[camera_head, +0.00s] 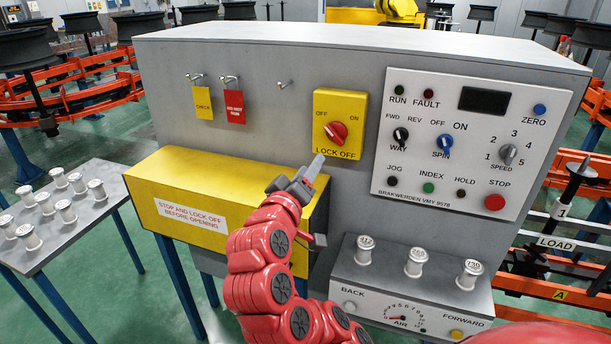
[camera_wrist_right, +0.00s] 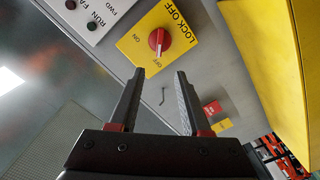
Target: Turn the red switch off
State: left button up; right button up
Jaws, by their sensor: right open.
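The red switch (camera_head: 336,132) is a round knob on a yellow plate (camera_head: 352,101) marked OFF, ON and LOCK OFF, on the grey cabinet front. It also shows in the right wrist view (camera_wrist_right: 160,40), ahead of the fingertips. My right gripper (camera_head: 310,168) is just below and left of the plate in the head view. In the wrist view its two fingers (camera_wrist_right: 159,76) are apart, with nothing between them, and appear clear of the knob. My left gripper is not in view.
Yellow (camera_head: 203,103) and red (camera_head: 235,107) tags hang on hooks left of the switch. A control panel (camera_head: 468,135) is at its right. A yellow box (camera_head: 190,180) juts out at lower left, and a ledge (camera_head: 410,285) with spools at lower right.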

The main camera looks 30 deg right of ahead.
jog(key=shift+v, duration=1.05)
